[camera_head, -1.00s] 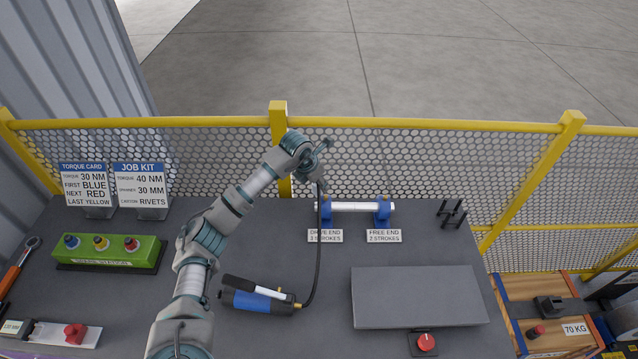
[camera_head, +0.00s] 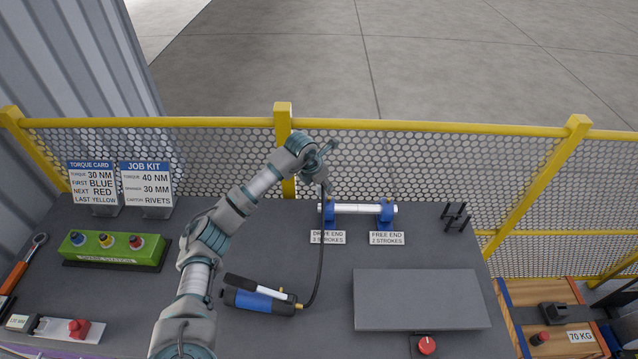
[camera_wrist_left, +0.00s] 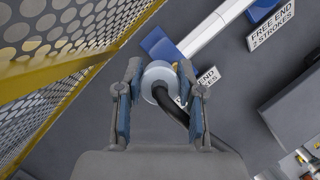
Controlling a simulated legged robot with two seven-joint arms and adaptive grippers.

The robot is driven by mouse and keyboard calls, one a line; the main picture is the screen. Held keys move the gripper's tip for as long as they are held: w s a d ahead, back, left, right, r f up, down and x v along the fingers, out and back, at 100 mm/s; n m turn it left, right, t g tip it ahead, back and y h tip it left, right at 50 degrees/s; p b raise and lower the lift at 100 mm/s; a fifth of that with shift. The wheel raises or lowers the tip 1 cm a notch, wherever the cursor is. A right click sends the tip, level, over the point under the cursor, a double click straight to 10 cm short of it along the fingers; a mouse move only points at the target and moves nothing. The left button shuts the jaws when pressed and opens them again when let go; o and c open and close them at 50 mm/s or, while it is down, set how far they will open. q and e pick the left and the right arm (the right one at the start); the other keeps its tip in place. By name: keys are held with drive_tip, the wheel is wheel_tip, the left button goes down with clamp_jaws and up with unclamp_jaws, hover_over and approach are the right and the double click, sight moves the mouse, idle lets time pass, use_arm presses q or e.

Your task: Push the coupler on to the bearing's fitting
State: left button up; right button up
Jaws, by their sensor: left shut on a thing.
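My left gripper (camera_head: 324,184) is shut on the coupler at the end of the black hose (camera_head: 321,250). In the left wrist view the coupler (camera_wrist_left: 158,76) is a pale round piece between the two fingers (camera_wrist_left: 160,70), with the hose curving off below it. The blue drive-end bearing (camera_head: 329,214) carries one end of the white shaft (camera_head: 360,209). The coupler is over or beside this bearing, whose blue block (camera_wrist_left: 157,43) shows just past the fingers. The bearing's fitting is hidden, so I cannot tell whether the coupler touches it. My right gripper is out of view.
The blue hand pump (camera_head: 258,298) lies on the bench, joined to the hose. The free-end bearing (camera_head: 387,213) stands to the right. A yellow-framed mesh fence (camera_head: 430,160) rises behind. A grey plate (camera_head: 420,298) lies front right; a green stand (camera_head: 115,248) is at left.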

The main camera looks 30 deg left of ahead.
use_arm(q)
drive_tip(key=d, duration=0.2)
drive_tip(key=shift+d+r, duration=0.2)
drive_tip(key=shift+d, duration=0.25)
drive_tip(key=shift+a+f, duration=0.1)
drive_tip(key=shift+a, duration=0.15)
drive_tip(key=shift+f+p, duration=0.1)
drive_tip(key=shift+p, duration=0.2)
drive_tip(key=shift+d, duration=0.8)
drive_tip(key=shift+a, duration=1.15)
drive_tip(key=shift+a+f+b, duration=0.1)
drive_tip(key=shift+f+b, duration=0.25)
drive_tip(key=shift+f, duration=0.15)
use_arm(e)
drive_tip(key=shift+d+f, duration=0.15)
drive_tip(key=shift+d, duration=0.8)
